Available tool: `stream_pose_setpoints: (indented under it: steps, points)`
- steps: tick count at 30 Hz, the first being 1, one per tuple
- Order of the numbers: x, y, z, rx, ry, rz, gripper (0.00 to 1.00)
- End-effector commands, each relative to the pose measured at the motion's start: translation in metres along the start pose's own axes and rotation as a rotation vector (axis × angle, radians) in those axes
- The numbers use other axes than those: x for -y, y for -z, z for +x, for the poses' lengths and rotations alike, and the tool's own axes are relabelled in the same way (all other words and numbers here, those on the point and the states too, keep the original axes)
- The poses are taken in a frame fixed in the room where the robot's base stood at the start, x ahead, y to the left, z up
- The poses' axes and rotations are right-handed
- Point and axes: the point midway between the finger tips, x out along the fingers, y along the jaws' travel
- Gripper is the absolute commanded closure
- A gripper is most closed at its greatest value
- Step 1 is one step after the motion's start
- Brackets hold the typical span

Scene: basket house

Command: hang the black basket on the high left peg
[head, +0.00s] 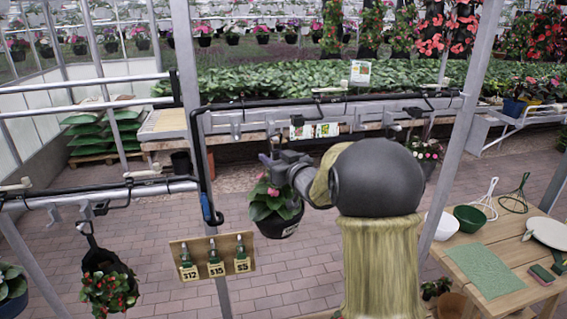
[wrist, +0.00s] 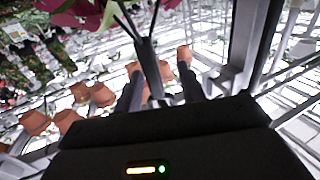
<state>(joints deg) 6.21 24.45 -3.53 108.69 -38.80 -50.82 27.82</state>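The black basket (head: 277,229) holds a plant with broad green leaves and pink flowers. It hangs upright below my gripper (head: 274,165) in the head view, in front of the high rail (head: 330,118). In the wrist view, my two fingers (wrist: 160,75) stand apart. The basket's dark hanger (wrist: 148,55) runs between them, with gaps visible on both sides. Pink petals (wrist: 85,12) show at the top. Pegs hang along the high rail, one at its left part (head: 236,129). Whether the hanger's hook touches a peg is too small to tell.
A lower rail (head: 130,188) at the left carries another dark basket (head: 103,265) with red flowers. A price board (head: 212,258) hangs near the left post. A wooden table (head: 500,255) with bowls stands at the right. Another hanging plant (head: 427,152) is behind my arm.

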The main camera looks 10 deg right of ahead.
Motion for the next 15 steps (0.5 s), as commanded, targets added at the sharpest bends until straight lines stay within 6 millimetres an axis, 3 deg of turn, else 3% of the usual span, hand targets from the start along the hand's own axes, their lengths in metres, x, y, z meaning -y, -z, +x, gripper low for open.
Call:
stream_pose_setpoints:
  steps: [5, 15]
  points:
    - [-0.001, -0.001, -0.014, -0.003, -0.001, -0.002, 0.60]
    - [-0.001, -0.001, -0.071, -0.008, -0.002, -0.002, 0.60]
